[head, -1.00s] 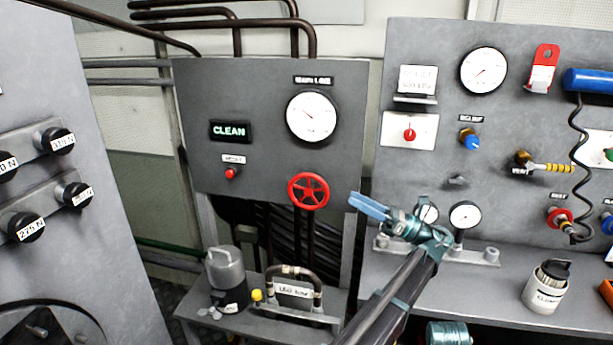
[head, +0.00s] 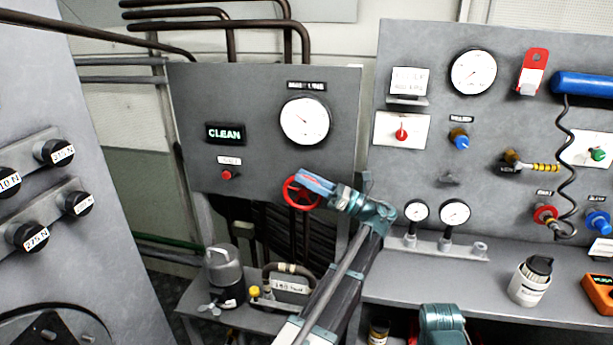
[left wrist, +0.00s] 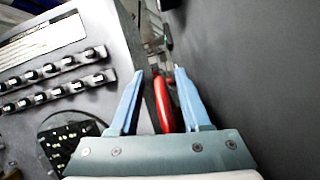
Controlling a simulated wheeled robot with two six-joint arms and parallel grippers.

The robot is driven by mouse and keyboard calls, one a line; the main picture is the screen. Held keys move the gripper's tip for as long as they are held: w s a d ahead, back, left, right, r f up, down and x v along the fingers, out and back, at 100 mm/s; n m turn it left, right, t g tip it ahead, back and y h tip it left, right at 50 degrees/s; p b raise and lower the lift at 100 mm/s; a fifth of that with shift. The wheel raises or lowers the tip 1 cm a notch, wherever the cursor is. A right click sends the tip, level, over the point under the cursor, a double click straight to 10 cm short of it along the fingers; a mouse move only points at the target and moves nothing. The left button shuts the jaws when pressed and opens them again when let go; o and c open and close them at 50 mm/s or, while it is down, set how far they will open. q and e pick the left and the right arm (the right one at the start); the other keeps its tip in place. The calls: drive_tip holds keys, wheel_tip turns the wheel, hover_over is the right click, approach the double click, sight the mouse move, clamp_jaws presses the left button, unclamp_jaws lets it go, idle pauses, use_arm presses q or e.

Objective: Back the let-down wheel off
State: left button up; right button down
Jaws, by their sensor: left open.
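The let-down wheel is the red handwheel (head: 289,194) low on the grey panel, below the round gauge. My left gripper (head: 306,179) is at the wheel, its blue fingers covering the wheel's upper right part in the head view. In the left wrist view the fingers (left wrist: 159,72) are apart, and the red wheel rim (left wrist: 163,105) shows edge-on between them. I cannot tell whether either finger touches the rim. My right gripper's fingers are not in view.
The panel carries a gauge (head: 304,121), a lit CLEAN sign (head: 225,133) and a red button (head: 227,175). Below, a grey cylinder (head: 224,266) and a hose fitting (head: 290,267) stand on a shelf. A board with gauges and valves (head: 440,60) is at right.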

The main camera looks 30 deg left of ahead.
use_arm(q)
drive_tip(key=shift+a, duration=0.1)
clamp_jaws()
drive_tip(key=shift+r, duration=0.1)
drive_tip(key=h+p, duration=0.1)
drive_tip(key=p, duration=0.2)
drive_tip(key=a+h+p, duration=0.1)
drive_tip(key=h+p, duration=0.1)
drive_tip(key=p, duration=0.1)
drive_tip(key=a+h+p, duration=0.1)
drive_tip(key=p, duration=0.2)
drive_tip(key=shift+s+r+t+h+p, duration=0.25)
drive_tip(key=shift+s+t+h+p, duration=0.05)
drive_tip(key=shift+t, duration=0.1)
drive_tip(key=shift+a+f+h+p, duration=0.15)
drive_tip(key=shift+f+h+p, duration=0.2)
drive_tip(key=shift+h+p, duration=0.2)
drive_tip(key=shift+f, duration=0.1)
